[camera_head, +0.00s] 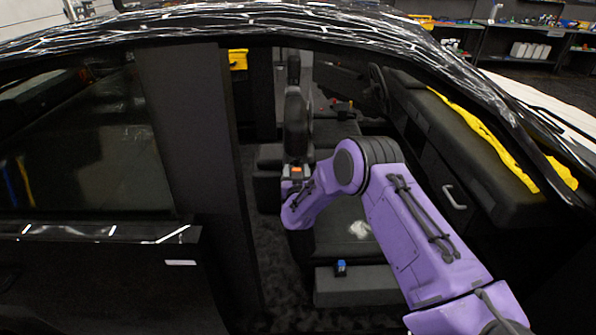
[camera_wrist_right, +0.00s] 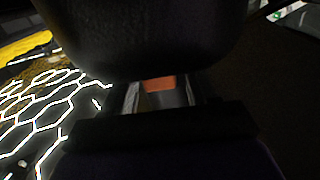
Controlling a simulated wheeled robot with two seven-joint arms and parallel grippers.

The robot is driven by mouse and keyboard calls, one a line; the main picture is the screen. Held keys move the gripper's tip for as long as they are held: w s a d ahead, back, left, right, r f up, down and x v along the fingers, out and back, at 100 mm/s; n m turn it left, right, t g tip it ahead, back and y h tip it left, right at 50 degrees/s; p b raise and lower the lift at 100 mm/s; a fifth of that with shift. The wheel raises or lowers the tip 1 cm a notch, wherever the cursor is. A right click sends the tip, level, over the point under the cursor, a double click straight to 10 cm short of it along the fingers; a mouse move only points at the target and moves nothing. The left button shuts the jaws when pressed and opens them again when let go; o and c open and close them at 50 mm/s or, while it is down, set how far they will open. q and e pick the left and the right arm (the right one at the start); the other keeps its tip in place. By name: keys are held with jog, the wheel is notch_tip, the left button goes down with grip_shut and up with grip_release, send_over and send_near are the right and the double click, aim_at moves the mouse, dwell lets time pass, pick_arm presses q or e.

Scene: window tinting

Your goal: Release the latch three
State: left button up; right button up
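A small orange-red piece (camera_head: 296,171), which looks like the latch, is beside the front seat inside the car. My right gripper (camera_head: 294,178) is at this piece, with my purple arm reaching in from the lower right. In the right wrist view the orange-red piece (camera_wrist_right: 160,84) lies between the two spread fingers of the right gripper (camera_wrist_right: 161,98). The fingers stand apart on either side of it. I cannot tell whether either finger touches it. My left gripper is not in view.
The dark seat back (camera_head: 294,122) stands close to the gripper, and a dark rounded form (camera_wrist_right: 140,35) fills the top of the wrist view. The door pillar (camera_head: 200,150) is at left. A blue item (camera_head: 340,267) is on the grey sill. Yellow cloth (camera_head: 480,135) lies along the dashboard.

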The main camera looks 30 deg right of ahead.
jog(key=shift+a+r, duration=0.2)
jog(key=shift+s+d, duration=0.15)
jog(key=shift+s, duration=0.1)
jog(key=b+v, duration=0.2)
jog(key=v, duration=0.8)
jog(key=shift+a+b, duration=0.35)
jog(key=shift+b, duration=0.05)
